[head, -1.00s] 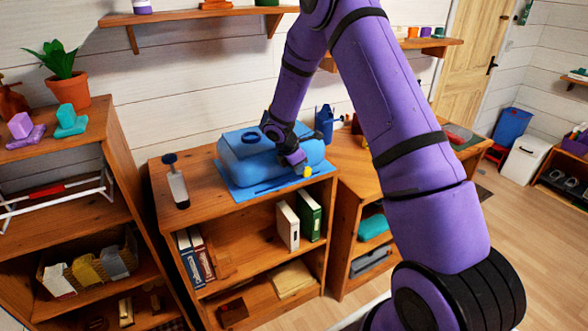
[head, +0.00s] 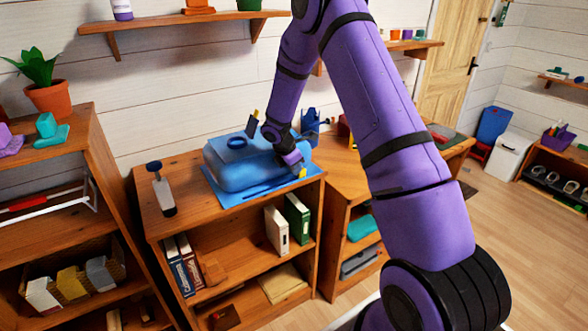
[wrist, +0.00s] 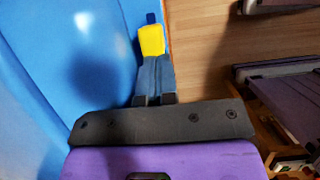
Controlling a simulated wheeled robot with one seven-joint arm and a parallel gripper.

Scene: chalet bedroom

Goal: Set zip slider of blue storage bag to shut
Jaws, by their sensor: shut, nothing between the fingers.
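The blue storage bag (head: 235,170) lies on top of a wooden shelf unit, puffed up, with a flat blue flap along its front. A dark zip line (head: 262,188) runs along the flap. My gripper (head: 301,172) is at the right front end of the bag, its yellow fingertips low over the flap's edge. In the wrist view my gripper (wrist: 151,42) is shut and empty. A small dark blue piece (wrist: 152,18) shows just past the yellow tips; I cannot tell if it is the zip slider or if they touch. The bag's blue surface (wrist: 60,60) fills the left side there.
A small dark item with a yellow tip (head: 253,122) shows behind the bag. Binders (head: 276,230) stand on the shelf below. Open floor lies to the right.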

